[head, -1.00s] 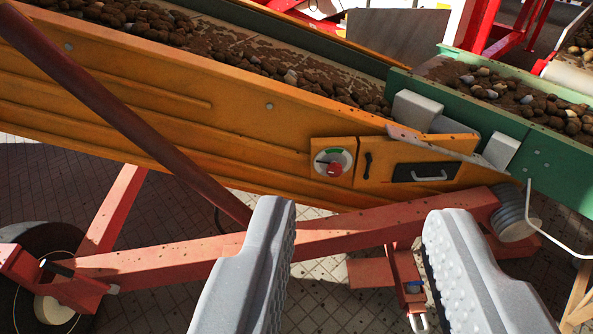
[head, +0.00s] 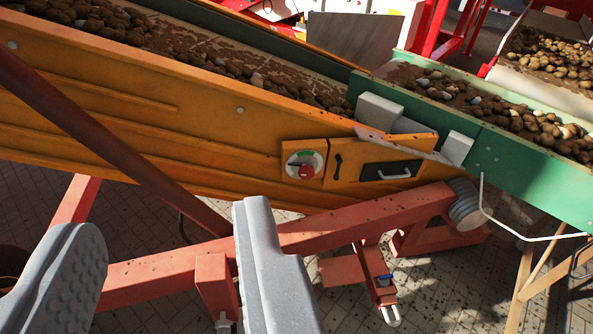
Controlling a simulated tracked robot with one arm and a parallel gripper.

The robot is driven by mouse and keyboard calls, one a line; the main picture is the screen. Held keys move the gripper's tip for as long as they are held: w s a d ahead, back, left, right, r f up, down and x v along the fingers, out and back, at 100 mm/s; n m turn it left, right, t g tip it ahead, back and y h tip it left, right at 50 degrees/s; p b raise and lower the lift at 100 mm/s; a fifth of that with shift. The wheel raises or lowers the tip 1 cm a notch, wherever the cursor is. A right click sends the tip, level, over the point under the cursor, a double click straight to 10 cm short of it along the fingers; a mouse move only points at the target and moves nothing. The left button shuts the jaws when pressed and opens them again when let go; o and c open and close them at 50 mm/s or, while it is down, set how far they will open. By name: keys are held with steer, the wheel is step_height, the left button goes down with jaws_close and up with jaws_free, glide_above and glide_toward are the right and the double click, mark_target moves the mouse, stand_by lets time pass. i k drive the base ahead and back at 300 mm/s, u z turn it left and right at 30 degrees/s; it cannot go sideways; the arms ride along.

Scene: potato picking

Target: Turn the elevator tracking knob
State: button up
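The elevator tracking knob (head: 306,171) is a small red knob on a round white dial with a green arc at its top. It sits on an orange panel on the side of the orange elevator (head: 200,125). My gripper (head: 168,222) is open and empty, with its two grey fingers wide apart in the lower left. The knob lies above and to the right of the right finger's tip and is not between the fingers. Nothing covers the knob. The gap in depth between gripper and knob is hard to judge.
A black lever (head: 337,165) and a black plate with a silver handle (head: 393,172) are right of the knob. A red frame beam (head: 370,215) runs below the panel, behind the right finger. A dark red bar (head: 110,140) slopes across the left. A green conveyor (head: 530,165) carries potatoes.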

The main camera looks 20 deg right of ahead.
mark_target(306, 172)
steer(key=i, duration=0.95)
steer(key=z, duration=0.05)
